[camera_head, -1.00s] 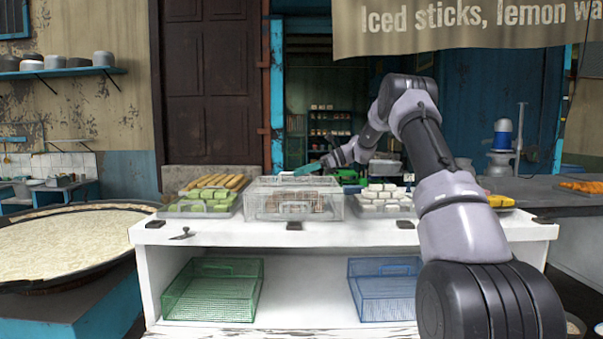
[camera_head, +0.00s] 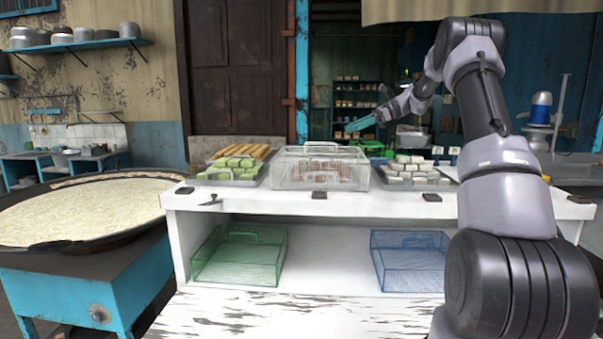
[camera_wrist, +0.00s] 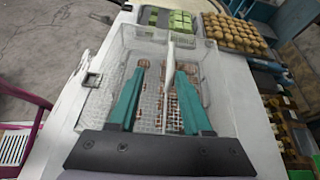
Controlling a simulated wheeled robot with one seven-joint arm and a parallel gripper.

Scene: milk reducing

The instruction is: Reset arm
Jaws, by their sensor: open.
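My gripper (camera_head: 362,123) is raised above the counter, near the right end of the clear box in the head view. In the wrist view my gripper (camera_wrist: 160,98) shows two teal fingers spread apart with nothing held between them. The clear lidded box (camera_wrist: 190,55) lies below the fingers, with brown pieces inside. In the head view the clear box (camera_head: 290,177) stands closed in the middle of the white counter (camera_head: 270,203). My arm reaches from the lower right up and over toward the back of the counter.
A green basket (camera_head: 238,255) and a blue basket (camera_head: 408,262) sit on the lower shelf. A large round pan (camera_head: 80,210) stands at left.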

